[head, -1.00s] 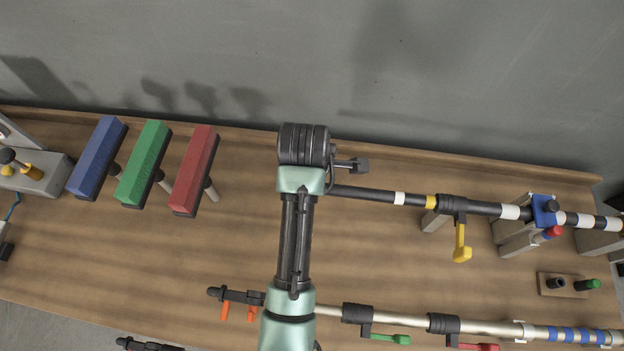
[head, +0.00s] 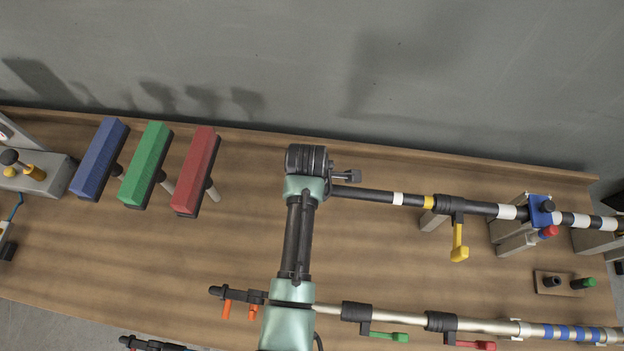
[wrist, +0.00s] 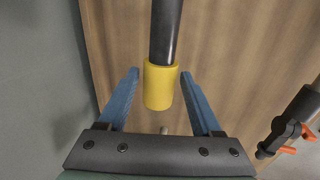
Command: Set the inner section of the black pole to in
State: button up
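The black pole (head: 375,195) runs along the back right of the bench. Its thinner inner section has a white band (head: 398,199) and a yellow band (head: 429,202). A black collar with a yellow lever (head: 459,240) sits where the thicker, white-banded outer section (head: 482,208) begins; the lever hangs toward the front. In the wrist view the inner section ends in a yellow tip (wrist: 160,87). My gripper (wrist: 160,74) is open, with one blue finger on each side of this tip and gaps to both. My arm hides the tip and fingers in the head view.
A blue clamp (head: 540,210) on grey blocks supports the black pole. A silver pole (head: 405,317) with green and red levers lies in front. Blue, green and red blocks (head: 201,172) stand at left. A wall rises behind the bench.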

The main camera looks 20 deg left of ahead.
grip_shut()
dwell(1.2)
